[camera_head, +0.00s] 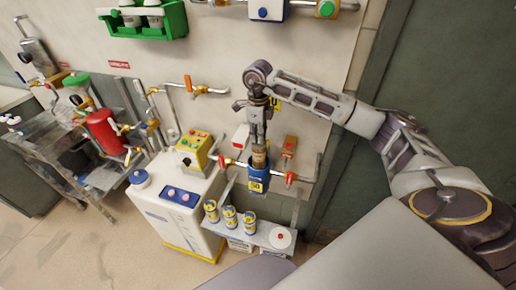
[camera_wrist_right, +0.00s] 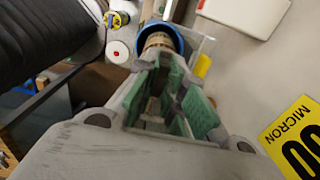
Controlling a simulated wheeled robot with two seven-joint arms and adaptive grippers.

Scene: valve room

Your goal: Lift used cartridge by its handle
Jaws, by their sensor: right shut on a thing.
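The used cartridge (camera_head: 259,160) is a tan-brown cylinder. It stands upright in the blue filter housing (camera_head: 257,184), with its upper part showing above the rim. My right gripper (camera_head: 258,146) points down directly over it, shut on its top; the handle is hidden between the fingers. In the right wrist view the cartridge (camera_wrist_right: 158,42) shows just beyond the green-padded fingers (camera_wrist_right: 168,75), with the blue housing rim (camera_wrist_right: 150,27) around it. My left gripper is not in view.
Red-handled valves (camera_head: 290,178) flank the housing on the pipe. Below is a shelf with several yellow-and-blue cans (camera_head: 229,217) and a white round item (camera_head: 281,238). A white cabinet (camera_head: 180,205) stands left. A yellow MICRON sign (camera_wrist_right: 297,138) is on the wall.

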